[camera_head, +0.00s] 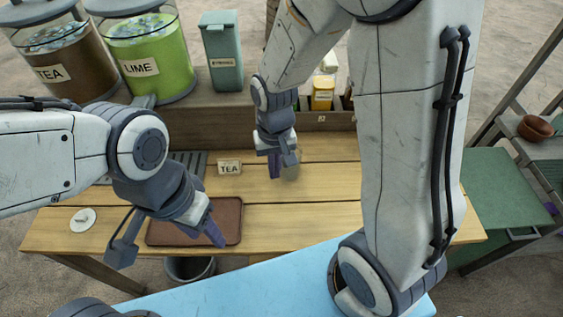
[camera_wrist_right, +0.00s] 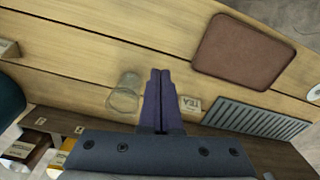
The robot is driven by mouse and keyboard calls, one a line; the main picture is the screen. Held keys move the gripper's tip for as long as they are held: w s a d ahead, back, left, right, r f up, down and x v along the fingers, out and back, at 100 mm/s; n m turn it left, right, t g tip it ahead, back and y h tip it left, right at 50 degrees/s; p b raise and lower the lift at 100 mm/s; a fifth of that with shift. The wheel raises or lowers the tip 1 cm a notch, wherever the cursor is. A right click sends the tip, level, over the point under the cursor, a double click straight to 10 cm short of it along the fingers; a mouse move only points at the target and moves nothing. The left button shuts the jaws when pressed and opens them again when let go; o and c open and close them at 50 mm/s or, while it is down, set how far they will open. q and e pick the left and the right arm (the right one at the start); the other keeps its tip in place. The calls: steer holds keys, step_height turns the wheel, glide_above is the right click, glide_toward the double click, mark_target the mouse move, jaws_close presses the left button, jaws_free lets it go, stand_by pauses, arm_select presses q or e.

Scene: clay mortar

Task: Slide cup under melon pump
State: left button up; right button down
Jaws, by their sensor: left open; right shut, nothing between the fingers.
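A clear glass cup (camera_head: 290,172) stands on the wooden table, partly hidden behind my right gripper (camera_head: 277,166). It also shows in the right wrist view (camera_wrist_right: 124,94), just left of the right gripper (camera_wrist_right: 160,95). The right fingers are shut and empty beside the cup; I cannot tell whether they touch it. My left gripper (camera_head: 168,243) is open and empty above the brown tray (camera_head: 237,221). I see no readable melon label. A yellow container (camera_head: 322,94) stands on the back shelf, and my right arm hides part of that shelf.
TEA (camera_head: 52,62) and LIME (camera_head: 150,65) dispensers and a green canister (camera_head: 222,50) stand at the back left. A small TEA sign (camera_head: 230,167) stands near the slatted drip grate (camera_wrist_right: 258,118). A white disc (camera_head: 83,220) lies at the table's left. Bare planks surround the cup.

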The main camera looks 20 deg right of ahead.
steer(key=w+d+f+m, duration=0.1)
steer(key=f, duration=0.4)
steer(key=w+d+f, duration=0.1)
steer(key=d+f, duration=0.1)
steer(key=f, duration=0.3)
steer(key=d+f+m, duration=0.1)
steer(key=d+f, duration=0.1)
steer(key=f, duration=0.3)
steer(key=shift+w+f+m, duration=0.2)
steer(key=shift+w+m, duration=0.1)
steer(key=shift+w, duration=0.1)
steer(key=w, duration=0.1)
steer(key=w+d, duration=0.1)
steer(key=shift+w+r+p, duration=0.15)
steer(key=shift+w+p, duration=0.2)
steer(key=shift+w+d, duration=0.15)
steer(key=shift+w, duration=0.5)
